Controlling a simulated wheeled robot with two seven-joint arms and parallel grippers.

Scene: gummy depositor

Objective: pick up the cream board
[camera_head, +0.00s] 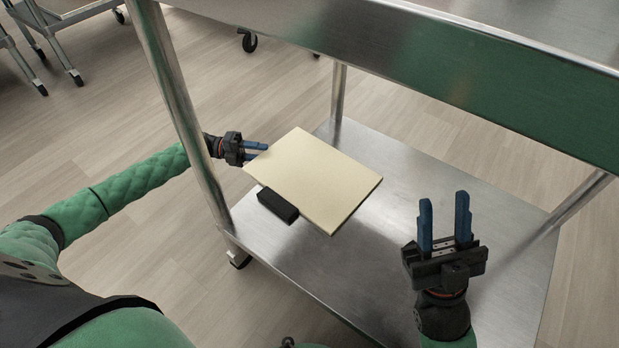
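The cream board (315,180) is a flat rectangle above the lower metal shelf, beside and partly over a small black block (278,205). My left gripper (264,151) reaches in past the table leg, at the board's left edge. Its two blue fingers show a gap; the board hides part of the lower finger. I cannot tell whether they touch the board. My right gripper (444,215) is open and empty, over the shelf right of the board, fingers pointing away from me.
The lower shelf (420,180) of the steel table is otherwise clear. A table leg (180,100) stands beside my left forearm. Other wheeled frames (60,20) stand at the far left.

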